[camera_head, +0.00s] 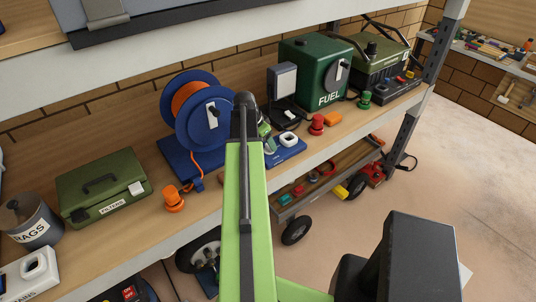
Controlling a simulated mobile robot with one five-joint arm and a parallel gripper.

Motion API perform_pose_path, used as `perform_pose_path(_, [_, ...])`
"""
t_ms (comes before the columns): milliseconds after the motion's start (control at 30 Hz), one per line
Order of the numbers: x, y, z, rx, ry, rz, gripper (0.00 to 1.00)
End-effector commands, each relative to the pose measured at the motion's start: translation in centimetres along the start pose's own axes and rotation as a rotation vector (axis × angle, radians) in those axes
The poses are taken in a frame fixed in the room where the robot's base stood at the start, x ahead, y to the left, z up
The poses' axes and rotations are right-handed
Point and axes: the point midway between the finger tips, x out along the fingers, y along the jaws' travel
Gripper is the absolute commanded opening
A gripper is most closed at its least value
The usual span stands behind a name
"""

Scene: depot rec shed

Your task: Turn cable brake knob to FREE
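A blue cable reel (167,131) wound with orange cable stands on a blue base on the wooden shelf. A small dark knob with a white plate (212,114) is on the reel's front face. Its markings are too small to read, so its setting cannot be told. My green arm reaches up from the bottom of the view to just right of the reel. My gripper (267,138) is at its far end, right of the knob and apart from it in the picture. The arm link partly hides it, and its fingers cannot be made out clearly.
A green filters case (103,188) and a rags bucket (32,222) stand at left. Right of the reel are a green fuel can (312,62), small red and orange parts, and a green machine (372,75). A metal upright (437,50) bounds the shelf at right.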

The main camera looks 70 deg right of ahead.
Motion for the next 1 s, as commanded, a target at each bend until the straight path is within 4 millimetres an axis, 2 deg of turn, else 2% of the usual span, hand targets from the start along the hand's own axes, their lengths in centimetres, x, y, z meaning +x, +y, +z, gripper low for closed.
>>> perform_pose_path(33, [1.74, -0.07, 0.3, 0.0, 0.0, 0.0, 0.64])
perform_pose_path(100, [2.39, -0.08, 0.24, -0.001, 0.0, 0.0, 0.64])
perform_pose_path(433, [2.41, -0.05, 0.03, -0.002, 0.0, 0.0, 0.62])
perform_pose_path(900, [2.41, 0.0, 0.09, -0.002, 0.0, 0.001, 0.01])
perform_pose_path(1000, [2.43, -0.16, 0.04, -0.006, 0.0, 0.0, 0.01])
